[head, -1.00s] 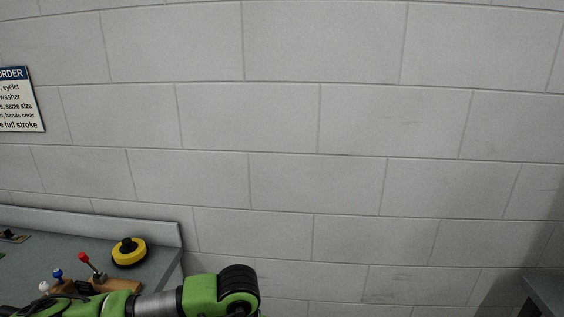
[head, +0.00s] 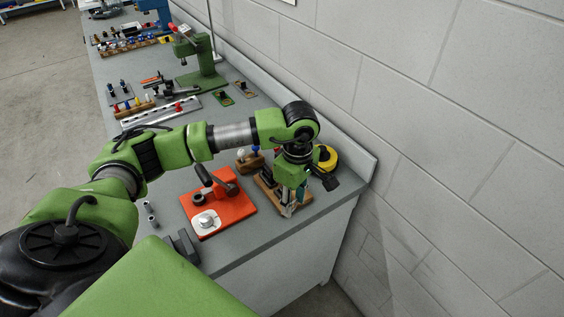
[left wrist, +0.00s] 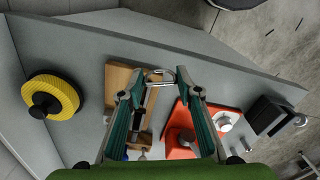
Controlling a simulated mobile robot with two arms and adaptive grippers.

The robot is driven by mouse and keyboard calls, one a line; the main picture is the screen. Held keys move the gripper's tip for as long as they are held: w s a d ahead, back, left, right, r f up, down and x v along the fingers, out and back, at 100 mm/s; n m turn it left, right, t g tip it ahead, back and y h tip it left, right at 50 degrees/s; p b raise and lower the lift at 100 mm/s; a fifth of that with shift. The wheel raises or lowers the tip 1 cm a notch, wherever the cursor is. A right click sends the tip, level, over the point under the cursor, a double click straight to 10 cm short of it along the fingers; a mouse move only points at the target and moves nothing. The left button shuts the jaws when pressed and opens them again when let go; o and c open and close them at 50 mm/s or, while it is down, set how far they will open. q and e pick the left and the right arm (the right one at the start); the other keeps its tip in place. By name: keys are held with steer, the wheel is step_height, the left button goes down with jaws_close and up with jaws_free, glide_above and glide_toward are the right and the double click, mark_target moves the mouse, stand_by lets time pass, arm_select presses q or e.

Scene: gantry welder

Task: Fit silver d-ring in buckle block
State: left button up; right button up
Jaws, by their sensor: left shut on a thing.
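My left gripper (head: 289,207) points down at the near right end of the bench. In the left wrist view its fingertips (left wrist: 160,78) are closed on the silver d-ring (left wrist: 159,73), a small bright metal loop. A tan wooden block (left wrist: 118,77) with a dark and metal strip lies below and beside the fingers; it seems to be the buckle block. In the head view the wooden block (head: 266,196) is partly hidden by the gripper. The d-ring appears above or beside the block; contact cannot be told. My right gripper is out of view.
An orange plate (head: 236,210) with a black lever and silver disc lies beside the block. A yellow disc (head: 327,158) stands near the back edge, a dark grey block (head: 183,246) at the front edge. A green press (head: 203,70) stands farther along.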

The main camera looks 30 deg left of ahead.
arm_select(q)
steer(key=w+a+r+n+p, duration=0.35)
steer(key=a+n, duration=0.25)
steer(key=n, duration=0.8)
steer(key=f+b, duration=0.3)
steer(key=b, duration=0.1)
steer(key=shift+w+a+f, duration=0.15)
steer(key=shift+w+f, duration=0.2)
steer(key=shift+f, duration=0.45)
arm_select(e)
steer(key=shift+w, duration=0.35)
arm_select(q)
steer(key=shift+w+b, duration=0.1)
steer(key=shift+b, duration=0.2)
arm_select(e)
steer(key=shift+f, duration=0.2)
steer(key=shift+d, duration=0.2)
arm_select(q)
steer(key=shift+f+b, duration=0.85)
steer(key=shift+f, duration=0.2)
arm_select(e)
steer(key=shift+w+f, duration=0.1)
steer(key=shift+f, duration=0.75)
arm_select(q)
steer(key=o, duration=0.9)
steer(key=shift+c, duration=0.2)
